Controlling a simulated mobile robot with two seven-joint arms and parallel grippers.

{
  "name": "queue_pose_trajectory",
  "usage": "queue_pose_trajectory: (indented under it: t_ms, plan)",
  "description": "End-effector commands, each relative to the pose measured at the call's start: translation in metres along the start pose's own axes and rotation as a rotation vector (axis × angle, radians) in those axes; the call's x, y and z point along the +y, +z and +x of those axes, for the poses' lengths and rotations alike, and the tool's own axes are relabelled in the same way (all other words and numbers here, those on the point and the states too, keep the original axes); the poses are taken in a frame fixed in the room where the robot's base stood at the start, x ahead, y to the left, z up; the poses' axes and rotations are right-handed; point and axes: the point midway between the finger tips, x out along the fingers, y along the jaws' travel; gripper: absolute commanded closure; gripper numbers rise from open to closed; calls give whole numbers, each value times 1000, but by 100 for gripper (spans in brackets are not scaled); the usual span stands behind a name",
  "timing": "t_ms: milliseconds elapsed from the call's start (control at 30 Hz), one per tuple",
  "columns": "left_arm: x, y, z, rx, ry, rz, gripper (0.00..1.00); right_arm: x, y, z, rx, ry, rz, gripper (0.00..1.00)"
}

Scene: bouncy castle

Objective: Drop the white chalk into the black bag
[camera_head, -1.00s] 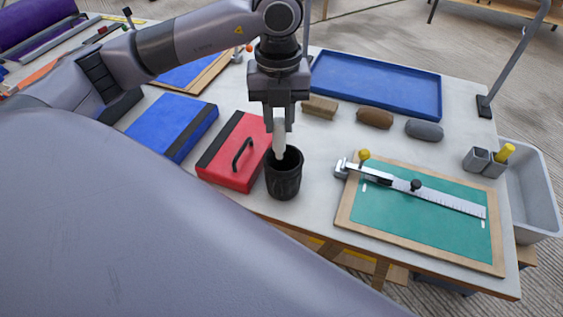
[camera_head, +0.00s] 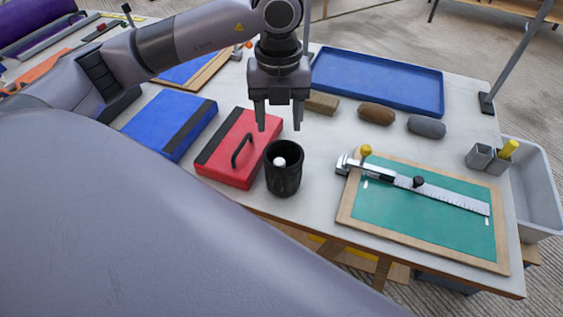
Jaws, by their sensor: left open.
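The white chalk (camera_head: 280,162) is inside the round black bag (camera_head: 284,181), with only its pale upper end showing within the opening. The rest of the chalk is hidden by the bag's wall. The black bag stands upright on the table, at the front edge. My left gripper (camera_head: 279,126) is open and empty, just above and behind the bag's opening, apart from the chalk. My right gripper is not in view.
A red case (camera_head: 228,165) stands close left of the bag, with a blue case (camera_head: 172,128) beyond it. A green board (camera_head: 408,226) with a metal ruler lies to the right. A blue tray (camera_head: 385,77) and several small blocks are behind.

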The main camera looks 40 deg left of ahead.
Motion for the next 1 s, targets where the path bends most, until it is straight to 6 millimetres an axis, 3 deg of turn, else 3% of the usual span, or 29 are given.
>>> queue_pose_trajectory:
  t_ms: [200, 400, 1000]
  plan:
    - [-1, 0, -37, -3, -4, -1, 44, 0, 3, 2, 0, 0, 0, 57]
    - [0, 0, -59, -2, -2, 0, 44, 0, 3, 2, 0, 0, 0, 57]
    - [0, 0, -61, -1, 0, 0, 44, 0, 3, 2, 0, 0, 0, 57]
